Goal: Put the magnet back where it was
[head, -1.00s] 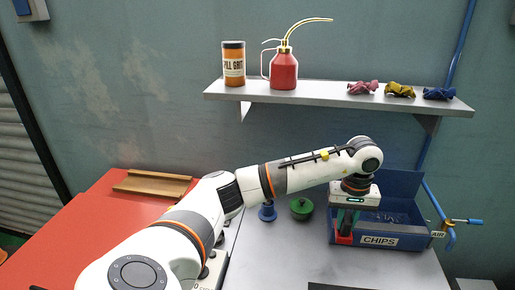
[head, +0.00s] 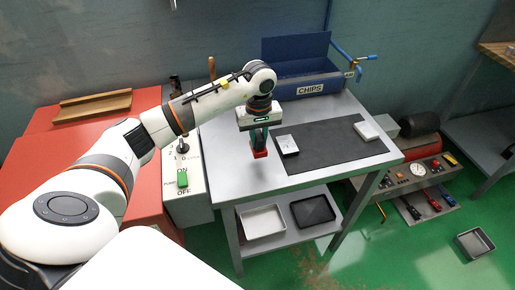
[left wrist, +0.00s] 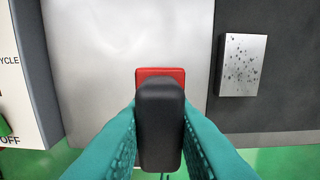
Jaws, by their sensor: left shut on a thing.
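The magnet has a red base (head: 259,154) and a black handle (left wrist: 160,120). My left gripper (head: 259,136) is shut on the handle, with the teal fingers on either side of it in the left wrist view. The magnet is upright over the bare grey cart top, left of the dark mat (head: 330,147). I cannot tell whether its base touches the top. The blue CHIPS bin (head: 312,90) stands at the back of the cart. My right gripper is not in view.
A silver block (left wrist: 241,65) with dark specks on it lies on the mat close to the magnet. A pale block (head: 367,131) lies at the mat's right. A control box with a green switch (head: 182,178) stands left of the cart. Trays (head: 262,220) sit on the lower shelf.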

